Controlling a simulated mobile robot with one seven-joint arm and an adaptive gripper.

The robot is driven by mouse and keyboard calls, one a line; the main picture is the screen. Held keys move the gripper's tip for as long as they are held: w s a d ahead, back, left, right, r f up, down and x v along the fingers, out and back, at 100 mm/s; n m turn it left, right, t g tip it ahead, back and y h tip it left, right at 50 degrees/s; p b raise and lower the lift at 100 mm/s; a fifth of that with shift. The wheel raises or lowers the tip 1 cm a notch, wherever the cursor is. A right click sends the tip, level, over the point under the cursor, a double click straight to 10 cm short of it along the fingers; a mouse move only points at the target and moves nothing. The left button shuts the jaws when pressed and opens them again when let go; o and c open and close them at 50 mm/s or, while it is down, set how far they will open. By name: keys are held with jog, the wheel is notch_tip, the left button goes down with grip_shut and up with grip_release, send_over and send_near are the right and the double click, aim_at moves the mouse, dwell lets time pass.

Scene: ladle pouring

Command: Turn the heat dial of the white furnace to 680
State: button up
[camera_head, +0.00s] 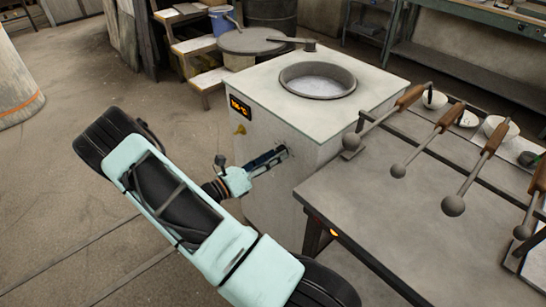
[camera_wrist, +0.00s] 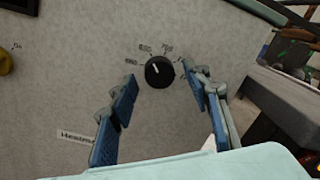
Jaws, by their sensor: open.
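The white furnace (camera_head: 285,125) stands in the middle of the head view, with a round opening (camera_head: 317,81) in its top and an orange-lit display (camera_head: 240,107) on its front. The heat dial (camera_wrist: 159,72) is a black round knob with a white pointer line, on the furnace's front face in the wrist view. The pointer tilts up and left; the small numbers around it are too blurred to read surely. My gripper (camera_head: 284,152) is at the front face. In the wrist view my gripper (camera_wrist: 165,100) is open, its blue-padded fingers on either side below the dial, with nothing between them.
A yellow knob (camera_wrist: 5,61) sits left of the dial. A grey table (camera_head: 400,205) stands close on the right with several wooden-handled ladles (camera_head: 453,205) and white bowls (camera_head: 500,128). A round lid (camera_head: 250,41) lies behind the furnace.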

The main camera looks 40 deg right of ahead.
jog(key=a, duration=1.2)
jog(key=shift+s+f, duration=0.2)
jog(key=shift+f, duration=0.1)
